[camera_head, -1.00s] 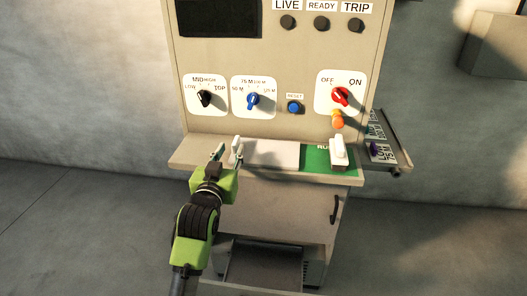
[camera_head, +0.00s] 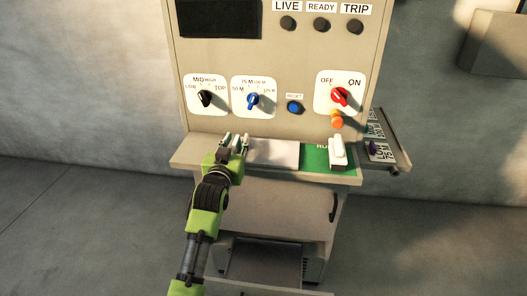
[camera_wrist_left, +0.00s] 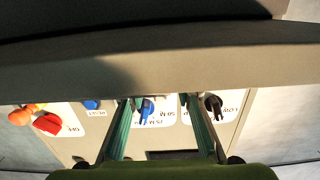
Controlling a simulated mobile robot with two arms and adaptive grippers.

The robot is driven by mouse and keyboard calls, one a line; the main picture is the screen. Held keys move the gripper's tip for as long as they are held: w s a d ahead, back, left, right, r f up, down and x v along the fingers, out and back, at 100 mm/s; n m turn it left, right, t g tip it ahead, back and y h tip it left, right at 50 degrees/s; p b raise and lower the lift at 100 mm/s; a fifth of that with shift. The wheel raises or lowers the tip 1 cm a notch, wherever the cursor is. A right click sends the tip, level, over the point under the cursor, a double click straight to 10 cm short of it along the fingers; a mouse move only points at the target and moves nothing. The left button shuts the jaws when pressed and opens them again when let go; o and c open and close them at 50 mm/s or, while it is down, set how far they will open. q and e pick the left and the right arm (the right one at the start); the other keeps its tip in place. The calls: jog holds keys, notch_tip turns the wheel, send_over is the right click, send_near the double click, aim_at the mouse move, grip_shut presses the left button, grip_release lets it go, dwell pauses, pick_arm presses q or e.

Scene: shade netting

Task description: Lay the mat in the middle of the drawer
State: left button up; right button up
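The open drawer (camera_head: 312,293) is low in the cabinet. A dark grey rectangle (camera_head: 265,262) shows inside it; I cannot tell whether this is the mat or the drawer's floor. My left gripper (camera_head: 235,139) is over the left part of the shelf, well above the drawer. In the left wrist view its two fingers (camera_wrist_left: 162,100) stand apart, with the panel visible between them. A small white upright piece at that spot on the shelf is largely hidden by the gripper, and I cannot tell whether the fingers touch it. My right gripper is out of view.
The shelf (camera_head: 205,160) juts out above the drawer. It bears a pale rectangle (camera_head: 275,153) and a green one (camera_head: 313,157) with a white block (camera_head: 338,150). A side rack (camera_head: 395,152) holds labelled plates. Knobs cover the panel behind.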

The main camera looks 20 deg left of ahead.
pick_arm(q)
grip_shut()
jog(key=shift+r, duration=0.1)
jog(key=shift+r, duration=0.6)
jog(key=s+d+r+b, duration=0.2)
jog(key=s+d+r, duration=0.4)
jog(key=s+r, duration=0.65)
jog(key=s+d+f+m+h, duration=0.1)
jog(key=s+d+f, duration=0.3)
jog(key=s+f, duration=0.2)
jog(key=s+d+f+m+h, duration=0.1)
jog(key=s+d+f, duration=0.3)
jog(key=f, duration=0.7)
jog(key=shift+s+d+h, duration=0.2)
jog(key=shift+s+h, duration=0.6)
jog(key=shift+s, duration=0.35)
